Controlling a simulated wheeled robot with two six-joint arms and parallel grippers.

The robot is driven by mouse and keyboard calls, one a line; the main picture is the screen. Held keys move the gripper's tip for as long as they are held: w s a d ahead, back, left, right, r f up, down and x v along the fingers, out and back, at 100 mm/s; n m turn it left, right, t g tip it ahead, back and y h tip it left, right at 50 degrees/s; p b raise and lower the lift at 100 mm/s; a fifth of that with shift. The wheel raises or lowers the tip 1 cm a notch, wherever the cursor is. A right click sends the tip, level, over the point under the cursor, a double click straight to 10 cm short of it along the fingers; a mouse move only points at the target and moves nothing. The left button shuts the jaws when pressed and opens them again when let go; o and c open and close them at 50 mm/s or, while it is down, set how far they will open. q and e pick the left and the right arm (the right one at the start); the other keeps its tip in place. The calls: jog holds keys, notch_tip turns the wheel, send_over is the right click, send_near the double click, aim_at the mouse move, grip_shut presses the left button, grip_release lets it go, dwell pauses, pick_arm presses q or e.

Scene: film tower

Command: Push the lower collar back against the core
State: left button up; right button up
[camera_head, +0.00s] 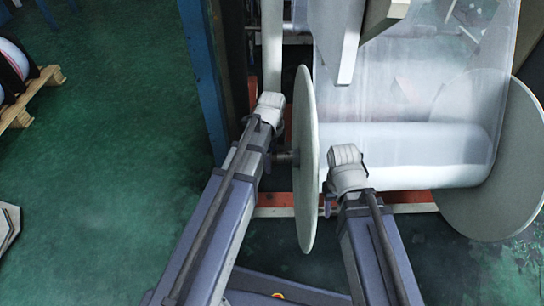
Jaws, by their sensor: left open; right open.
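A film roll (420,152) lies roughly level between two large pale discs. The left disc (305,160) is seen nearly edge-on, and the right disc (505,150) shows its broad face. A short grey shaft piece (286,157) sticks out on the left side of the left disc; I cannot tell which part is the lower collar. My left gripper (270,104) is left of the left disc, near its upper part. My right gripper (346,156) is right of that disc, in front of the roll's left end. Both are open, with nothing seen in them; contact with the disc cannot be told.
Translucent film (400,60) hangs down to the roll. A blue post (204,80) stands behind my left arm, and an orange rail (275,198) runs low behind the discs. A wooden pallet (35,95) is far left; the green floor between is clear.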

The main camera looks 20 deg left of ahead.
aim_at(287, 153)
pick_arm(q)
jog(key=shift+f, duration=0.2)
grip_shut()
jog(key=shift+w+d, duration=0.25)
jog(key=shift+d, duration=0.5)
jog(key=shift+w+d, duration=0.2)
jog(key=shift+d, duration=0.5)
jog(key=shift+w+d, duration=0.25)
jog(key=shift+d, duration=0.5)
